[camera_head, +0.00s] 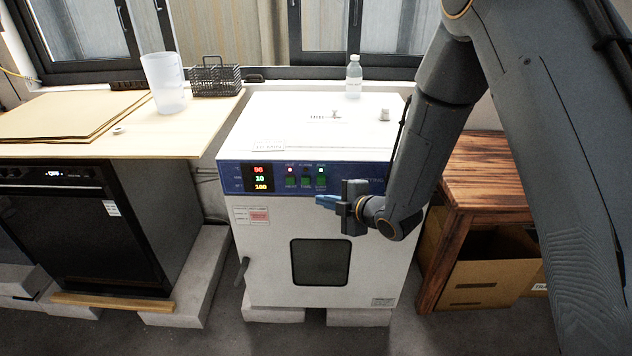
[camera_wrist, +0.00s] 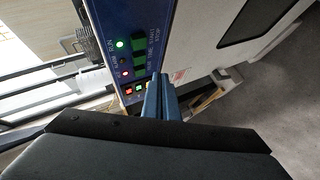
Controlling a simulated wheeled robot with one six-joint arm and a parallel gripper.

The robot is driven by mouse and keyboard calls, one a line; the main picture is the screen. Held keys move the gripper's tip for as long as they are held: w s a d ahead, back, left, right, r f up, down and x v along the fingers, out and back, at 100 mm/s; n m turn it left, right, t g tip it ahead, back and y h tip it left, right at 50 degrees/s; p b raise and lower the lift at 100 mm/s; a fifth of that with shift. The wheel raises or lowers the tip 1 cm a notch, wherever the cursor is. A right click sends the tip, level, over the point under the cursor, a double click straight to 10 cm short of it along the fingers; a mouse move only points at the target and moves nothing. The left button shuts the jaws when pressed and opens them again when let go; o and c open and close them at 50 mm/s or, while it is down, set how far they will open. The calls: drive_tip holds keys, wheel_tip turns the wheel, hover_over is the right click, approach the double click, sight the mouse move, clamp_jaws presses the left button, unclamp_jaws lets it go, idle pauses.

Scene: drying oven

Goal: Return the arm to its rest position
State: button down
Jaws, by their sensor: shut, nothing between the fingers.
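My gripper (camera_head: 322,200) is in front of the drying oven's blue control panel in the head view, near the green switches. Its blue fingers are together with nothing between them. In the wrist view the fingers (camera_wrist: 160,98) point toward the control panel (camera_wrist: 118,45). I cannot tell whether the fingertips touch the panel. My arm reaches in from the upper right with its elbow bent. The drying oven (camera_head: 262,225) is white, with its door closed and a dark window. Its panel shows lit red, green and yellow digits and small lit lamps.
A clear bottle (camera_head: 353,76) stands on the oven. To the left, a light worktop (camera_head: 180,135) bears a plastic jug (camera_head: 164,84) and a black wire basket (camera_head: 216,78). A wooden table (camera_head: 488,170) with a cardboard box (camera_head: 490,268) below stands at right. Floor in front is clear.

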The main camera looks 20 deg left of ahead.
drive_tip(key=s+d+r+m+h, duration=0.15)
drive_tip(key=d+m+h, duration=0.35)
drive_tip(key=d, duration=0.5)
drive_tip(key=w+d+r+m+h, duration=0.1)
drive_tip(key=d+r+m+h, duration=0.1)
drive_tip(key=d+m, duration=0.65)
drive_tip(key=s+d+r+m+g+h, duration=0.1)
drive_tip(key=s+d+r+m+g, duration=0.1)
drive_tip(key=s+d+m, duration=0.3)
drive_tip(key=s+d+r+m+g+h, duration=0.2)
drive_tip(key=s+d+m+g, duration=0.3)
drive_tip(key=s+d, duration=0.6)
drive_tip(key=s+r+m, duration=0.1)
drive_tip(key=s, duration=0.5)
drive_tip(key=shift+s+d, duration=0.2)
drive_tip(key=shift+s, duration=0.15)
drive_tip(key=shift+m, duration=0.25)
